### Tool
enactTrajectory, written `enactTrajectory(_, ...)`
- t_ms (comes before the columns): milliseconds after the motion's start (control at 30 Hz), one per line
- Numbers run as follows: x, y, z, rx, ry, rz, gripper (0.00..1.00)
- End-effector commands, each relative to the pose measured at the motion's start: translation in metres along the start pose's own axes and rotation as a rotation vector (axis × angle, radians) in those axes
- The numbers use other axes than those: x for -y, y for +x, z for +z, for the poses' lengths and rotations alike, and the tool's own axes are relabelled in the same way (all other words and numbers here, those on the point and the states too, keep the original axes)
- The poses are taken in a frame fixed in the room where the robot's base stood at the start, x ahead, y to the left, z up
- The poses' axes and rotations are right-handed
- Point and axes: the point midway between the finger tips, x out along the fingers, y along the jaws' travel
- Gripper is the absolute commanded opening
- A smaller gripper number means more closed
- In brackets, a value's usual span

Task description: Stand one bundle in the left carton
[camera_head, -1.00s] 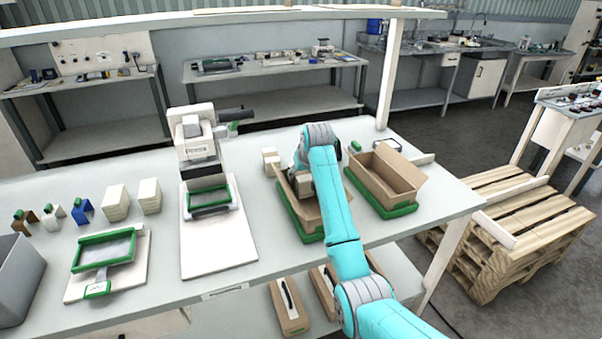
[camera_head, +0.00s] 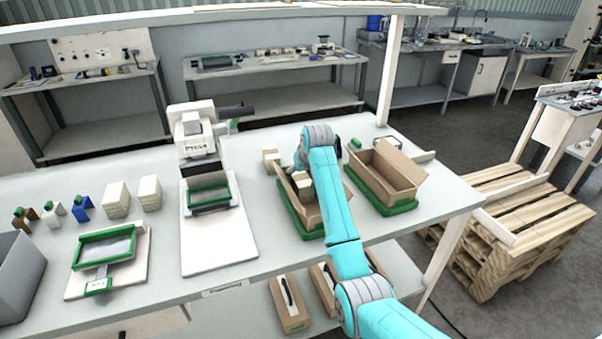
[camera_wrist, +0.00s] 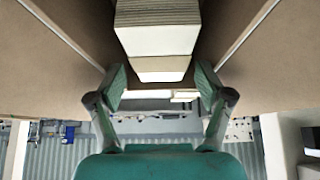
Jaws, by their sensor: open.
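The left carton (camera_head: 309,216) is an open brown box in a green tray, partly hidden behind my arm. A pale bundle (camera_head: 303,181) shows inside it near its far end. In the wrist view a stacked pale bundle (camera_wrist: 158,38) lies between the brown carton walls, just beyond my fingertips. My gripper (camera_wrist: 160,88) is open, its two green-padded fingers apart on either side of the bundle's near end. No finger clearly touches it. In the head view my arm hides the fingers.
The right carton (camera_head: 365,178) stands open in its own green tray. A small tan block (camera_head: 270,157) stands behind the left carton. A press (camera_head: 193,130) and several pale stacks (camera_head: 116,199) are to the left. Wooden pallets (camera_head: 510,225) stand off the table's right.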

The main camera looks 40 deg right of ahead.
Motion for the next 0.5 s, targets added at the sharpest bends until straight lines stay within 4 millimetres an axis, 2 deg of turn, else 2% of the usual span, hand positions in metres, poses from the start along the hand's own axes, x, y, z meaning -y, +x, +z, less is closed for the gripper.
enactTrajectory(233,0.0,-0.019,-0.008,-0.004,0.0,0.0,0.83)
enactTrajectory(500,0.0,-0.074,-0.008,-0.005,0.0,0.001,0.83)
